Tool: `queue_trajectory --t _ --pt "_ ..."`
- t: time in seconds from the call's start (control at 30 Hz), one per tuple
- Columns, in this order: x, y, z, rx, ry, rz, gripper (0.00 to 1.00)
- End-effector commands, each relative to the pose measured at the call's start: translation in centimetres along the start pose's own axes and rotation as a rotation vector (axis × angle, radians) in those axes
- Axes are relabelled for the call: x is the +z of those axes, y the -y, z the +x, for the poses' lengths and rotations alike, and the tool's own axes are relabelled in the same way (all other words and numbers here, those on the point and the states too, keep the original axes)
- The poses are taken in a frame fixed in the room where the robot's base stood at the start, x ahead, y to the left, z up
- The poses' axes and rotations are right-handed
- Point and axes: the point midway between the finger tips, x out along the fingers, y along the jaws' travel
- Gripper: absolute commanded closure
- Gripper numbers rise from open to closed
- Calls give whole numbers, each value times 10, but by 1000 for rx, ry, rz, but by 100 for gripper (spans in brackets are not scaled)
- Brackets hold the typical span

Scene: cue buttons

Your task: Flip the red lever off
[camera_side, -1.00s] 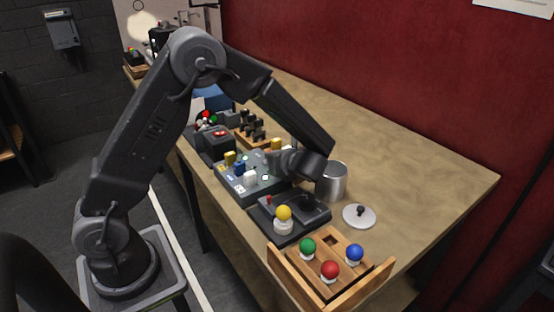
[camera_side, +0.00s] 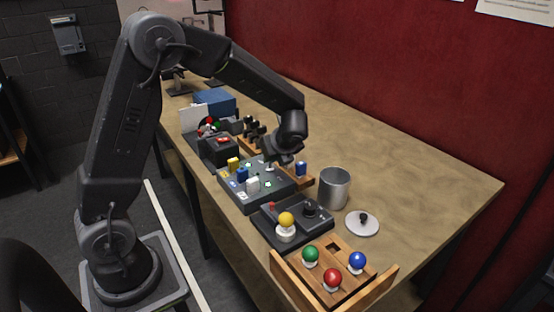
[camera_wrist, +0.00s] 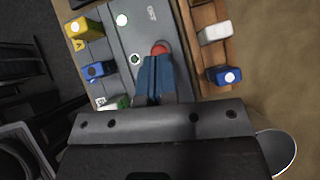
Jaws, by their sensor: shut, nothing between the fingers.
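A round red knob (camera_wrist: 160,48), which looks like the red lever's tip, shows on the grey panel (camera_wrist: 130,35) in the wrist view. My gripper (camera_wrist: 154,62) is shut and empty, its fingertips right at the knob's near edge; I cannot tell whether they touch. The lever's shaft and its tilt are hidden by the fingers. In the side view my gripper (camera_side: 270,164) is low over the far part of the panel, and the red knob cannot be made out there.
Yellow (camera_wrist: 82,30), blue (camera_wrist: 97,71) and white (camera_wrist: 112,103) blocks stand along the panel's left. A wooden rack with a white block (camera_wrist: 214,34) and a blue block (camera_wrist: 226,76) lies right. A joystick base (camera_side: 290,220), metal cup (camera_side: 334,187) and black box (camera_side: 218,150) are nearby.

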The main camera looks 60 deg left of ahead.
Motion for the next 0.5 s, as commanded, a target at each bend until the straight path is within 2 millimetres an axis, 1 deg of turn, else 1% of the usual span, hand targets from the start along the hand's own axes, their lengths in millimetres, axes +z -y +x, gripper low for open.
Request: queue_trajectory --t 0.03,0.33,0.5 --pt "5 -2 2 -2 -41 -11 100" --pt "19 -4 9 -25 -262 -36 100" --pt "17 -3 8 -28 -267 -28 100"
